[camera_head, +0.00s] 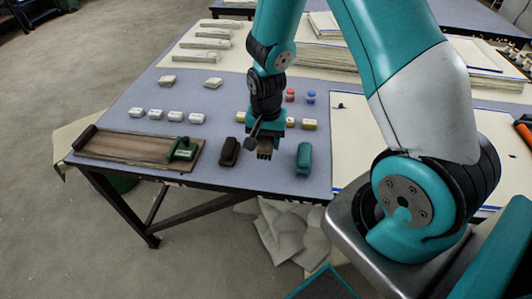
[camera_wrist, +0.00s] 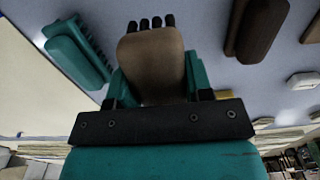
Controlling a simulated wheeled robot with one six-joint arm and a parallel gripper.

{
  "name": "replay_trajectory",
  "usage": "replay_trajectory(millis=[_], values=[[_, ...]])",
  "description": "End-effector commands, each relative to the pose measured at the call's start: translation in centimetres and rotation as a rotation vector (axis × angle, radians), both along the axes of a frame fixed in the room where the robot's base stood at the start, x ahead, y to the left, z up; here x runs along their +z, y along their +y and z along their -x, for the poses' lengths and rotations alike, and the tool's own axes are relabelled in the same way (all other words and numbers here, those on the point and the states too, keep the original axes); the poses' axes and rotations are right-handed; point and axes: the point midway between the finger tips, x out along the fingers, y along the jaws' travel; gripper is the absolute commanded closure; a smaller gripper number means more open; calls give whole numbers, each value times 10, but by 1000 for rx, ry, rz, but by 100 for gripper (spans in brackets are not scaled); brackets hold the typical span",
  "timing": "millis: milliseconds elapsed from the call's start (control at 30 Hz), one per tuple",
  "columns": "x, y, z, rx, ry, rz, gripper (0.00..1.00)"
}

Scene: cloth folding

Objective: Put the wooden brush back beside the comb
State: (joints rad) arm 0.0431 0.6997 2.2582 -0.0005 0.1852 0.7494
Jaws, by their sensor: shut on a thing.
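My gripper (camera_head: 265,143) is shut on a brown wooden brush (camera_head: 264,154) with dark tufts at its end. In the wrist view the brush (camera_wrist: 150,60) sits between the teal fingers, tufts pointing away from the palm. It is over the front part of the grey-blue table; I cannot tell whether it touches the top. A teal-green block with a ridged edge, apparently the comb (camera_head: 304,158), lies to the right of the brush in the head view. It also shows at the upper left of the wrist view (camera_wrist: 75,50).
A dark brown block (camera_head: 229,151) lies just left of my gripper. A wooden board (camera_head: 125,148) with a green tool (camera_head: 183,150) is at the left front. Several small pale blocks stand in rows behind. The table's front edge (camera_head: 250,193) is close.

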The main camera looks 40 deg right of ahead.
Motion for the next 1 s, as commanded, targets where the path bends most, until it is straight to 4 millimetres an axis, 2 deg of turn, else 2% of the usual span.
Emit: replay_trajectory(millis=[400,800,833,933,1000], values=[[-48,2,-1,3,0,0,83],[-55,2,-1,3,-1,0,83],[-55,2,-1,3,-1,0,51],[-54,2,-1,3,-1,0,28],[-54,2,-1,3,-1,0,28]])
